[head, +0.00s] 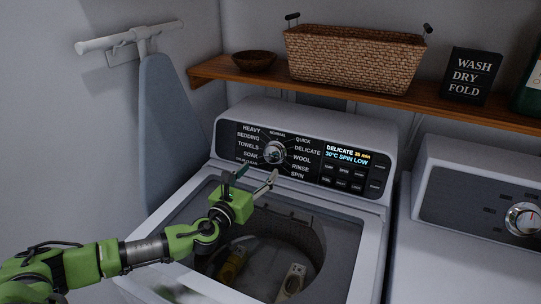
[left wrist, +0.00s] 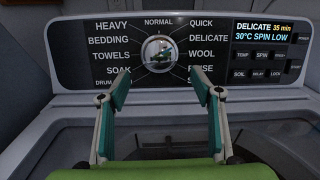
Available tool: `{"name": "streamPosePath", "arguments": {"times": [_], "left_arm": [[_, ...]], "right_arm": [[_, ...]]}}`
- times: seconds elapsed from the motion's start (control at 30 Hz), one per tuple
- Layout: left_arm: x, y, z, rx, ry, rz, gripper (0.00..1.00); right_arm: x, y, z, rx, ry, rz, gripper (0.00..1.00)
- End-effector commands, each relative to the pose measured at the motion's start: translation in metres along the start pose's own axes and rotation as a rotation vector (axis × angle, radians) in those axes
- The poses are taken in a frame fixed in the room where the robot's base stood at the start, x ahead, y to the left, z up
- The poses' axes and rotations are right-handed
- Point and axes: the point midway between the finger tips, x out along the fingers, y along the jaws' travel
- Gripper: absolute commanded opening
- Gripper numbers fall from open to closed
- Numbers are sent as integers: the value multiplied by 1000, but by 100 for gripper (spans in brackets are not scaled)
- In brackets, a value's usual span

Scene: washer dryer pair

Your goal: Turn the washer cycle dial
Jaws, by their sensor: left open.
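The washer cycle dial (head: 274,152) is a round silvery knob on the washer's black control panel (head: 323,180), ringed by cycle names such as HEAVY, NORMAL and DELICATE. The display reads DELICATE, 35 min, 30°C, SPIN LOW. In the left wrist view the dial (left wrist: 158,53) sits beyond and above my fingertips, midway between them. My left gripper (head: 257,178) is open and empty, below and in front of the dial, apart from it. In the left wrist view its two fingers (left wrist: 161,90) stand wide apart. My right gripper is not in view.
The washer lid (head: 345,240) is see-through, with items in the drum below. A dryer (head: 450,250) stands at the right. A shelf (head: 220,69) above holds a wicker basket (head: 350,60), a bowl (head: 254,61) and a sign (head: 472,76). An ironing board (head: 165,125) hangs at left.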

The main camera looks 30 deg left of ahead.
Motion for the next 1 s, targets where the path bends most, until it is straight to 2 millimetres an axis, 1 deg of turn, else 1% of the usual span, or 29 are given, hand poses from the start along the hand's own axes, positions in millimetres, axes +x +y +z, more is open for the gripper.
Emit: {"name": "streamPosePath", "arguments": {"times": [0.03,0.3,0.5,0.7,0.97,1.0], "left_arm": [[11,0,4,-2,-4,1,59],[56,0,2,-2,-2,1,59],[78,0,0,0,0,0,59],[86,0,0,1,0,0,59],[87,0,0,0,1,0,59],[87,0,0,0,1,0,49]], "right_arm": [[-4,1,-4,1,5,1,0],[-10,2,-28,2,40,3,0],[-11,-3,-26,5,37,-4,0],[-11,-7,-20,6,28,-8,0],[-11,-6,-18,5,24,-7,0],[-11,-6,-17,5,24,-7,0]]}}
